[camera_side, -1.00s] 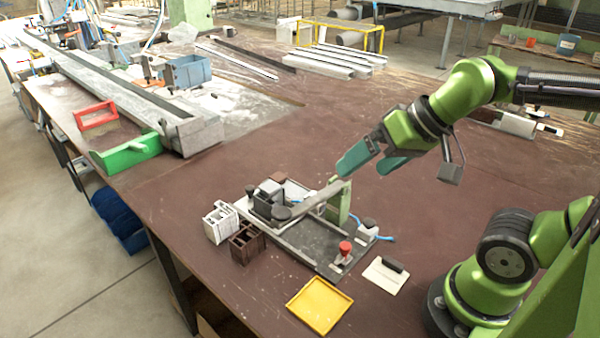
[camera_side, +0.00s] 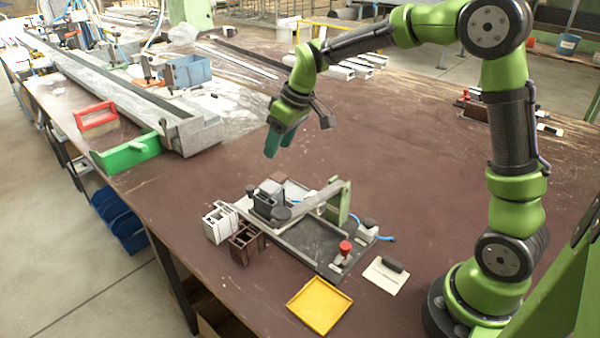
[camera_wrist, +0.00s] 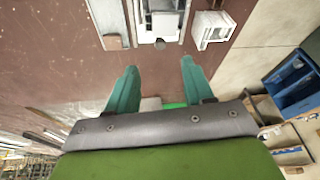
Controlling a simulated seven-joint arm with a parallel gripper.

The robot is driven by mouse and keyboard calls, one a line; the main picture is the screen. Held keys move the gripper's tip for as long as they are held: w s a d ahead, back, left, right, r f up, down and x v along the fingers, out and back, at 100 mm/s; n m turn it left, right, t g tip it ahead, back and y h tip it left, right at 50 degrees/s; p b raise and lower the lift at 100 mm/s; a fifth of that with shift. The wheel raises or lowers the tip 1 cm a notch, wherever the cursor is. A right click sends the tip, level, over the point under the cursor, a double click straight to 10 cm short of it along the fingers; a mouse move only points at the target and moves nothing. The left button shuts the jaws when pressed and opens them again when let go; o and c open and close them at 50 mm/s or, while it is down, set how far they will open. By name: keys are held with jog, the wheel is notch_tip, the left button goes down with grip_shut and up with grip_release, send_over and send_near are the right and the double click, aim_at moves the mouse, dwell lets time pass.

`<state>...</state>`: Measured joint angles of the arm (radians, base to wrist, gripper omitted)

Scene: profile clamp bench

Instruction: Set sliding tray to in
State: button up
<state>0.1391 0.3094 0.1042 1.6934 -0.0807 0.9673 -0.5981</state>
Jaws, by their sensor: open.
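The clamp fixture with its dark flat tray-like plate (camera_side: 312,240) sits on the brown bench in the side view. A grey bar slants over it to a green upright (camera_side: 338,205), and a red knob (camera_side: 345,248) stands at its near right end. I cannot tell surely which part slides or how far in it is. My gripper (camera_side: 277,148) hangs above the bench behind the fixture, fingers pointing down, apart from it. In the wrist view my gripper (camera_wrist: 158,68) shows two teal fingers spread with nothing between them; part of the fixture (camera_wrist: 160,20) shows at the top edge.
A white block (camera_side: 220,222) and a brown slotted block (camera_side: 246,243) stand left of the fixture. A yellow tray (camera_side: 320,305) lies in front, beside a white plate with a dark handle (camera_side: 387,275). A green holder (camera_side: 128,153) is at left. The bench behind the fixture is mostly clear.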

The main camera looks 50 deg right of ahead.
jog(key=w+r+n, duration=0.1)
jog(key=w, duration=0.1)
jog(key=n, duration=0.1)
send_near(251, 187)
jog(key=shift+t, duration=0.3)
jog(key=x, duration=0.8)
jog(key=shift+s+a+f, duration=0.1)
jog(key=shift+s+a, duration=0.05)
jog(key=shift+c, duration=0.3)
grip_shut()
jog(key=shift+s, duration=0.1)
